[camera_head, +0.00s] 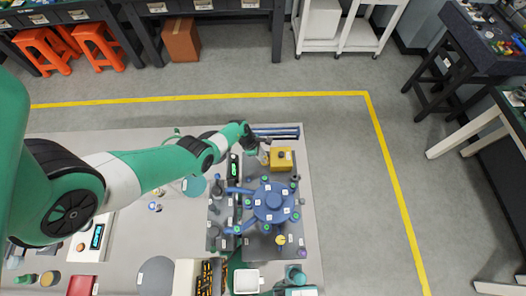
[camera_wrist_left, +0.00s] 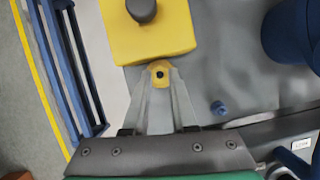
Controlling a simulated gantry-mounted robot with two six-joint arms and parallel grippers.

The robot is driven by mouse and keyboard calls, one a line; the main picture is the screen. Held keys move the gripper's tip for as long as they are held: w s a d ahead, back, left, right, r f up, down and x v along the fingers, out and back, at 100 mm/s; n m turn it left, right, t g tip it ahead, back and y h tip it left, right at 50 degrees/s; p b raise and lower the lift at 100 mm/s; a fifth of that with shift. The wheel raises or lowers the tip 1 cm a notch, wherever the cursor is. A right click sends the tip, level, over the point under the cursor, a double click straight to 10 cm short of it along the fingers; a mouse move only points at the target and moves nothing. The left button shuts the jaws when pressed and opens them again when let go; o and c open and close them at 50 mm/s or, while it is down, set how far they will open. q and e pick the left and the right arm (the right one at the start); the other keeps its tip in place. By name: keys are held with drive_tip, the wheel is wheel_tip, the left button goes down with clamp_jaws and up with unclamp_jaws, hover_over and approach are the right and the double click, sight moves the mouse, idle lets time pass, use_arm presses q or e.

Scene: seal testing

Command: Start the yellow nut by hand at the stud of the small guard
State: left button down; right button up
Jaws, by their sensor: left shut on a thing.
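My left gripper (camera_wrist_left: 159,76) is shut on the yellow nut (camera_wrist_left: 159,66), which sits between its fingertips with a dark centre showing. Whether that centre is an empty hole or a stud end, I cannot tell. The nut is right at the near edge of a yellow block (camera_wrist_left: 150,38) with a dark knob, possibly the small guard. In the head view the left gripper (camera_head: 264,156) is just left of the yellow block (camera_head: 281,164). The nut is too small to make out there. No stud of the guard shows clearly. My right gripper is not seen.
A blue round housing (camera_head: 272,203) with several arms stands just below the block; part of it (camera_wrist_left: 291,32) shows in the wrist view. Blue rails (camera_head: 275,132) lie behind. A small blue peg (camera_wrist_left: 219,108) stands on the grey plate. The mat's left part holds several loose items.

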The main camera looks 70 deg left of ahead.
use_arm(q)
drive_tip(key=shift+s+f, duration=0.1)
drive_tip(key=shift+f, duration=0.05)
idle(0.3)
drive_tip(key=shift+a+f+m+g+h+b, duration=0.1)
drive_tip(key=shift+m+g+h+b, duration=0.2)
drive_tip(key=shift+m+b, duration=0.7)
drive_tip(key=c, duration=0.6)
unclamp_jaws()
drive_tip(key=shift+c, duration=0.2)
drive_tip(key=shift+r, duration=0.2)
wheel_tip(320, 180, up, 9)
drive_tip(key=p, duration=0.9)
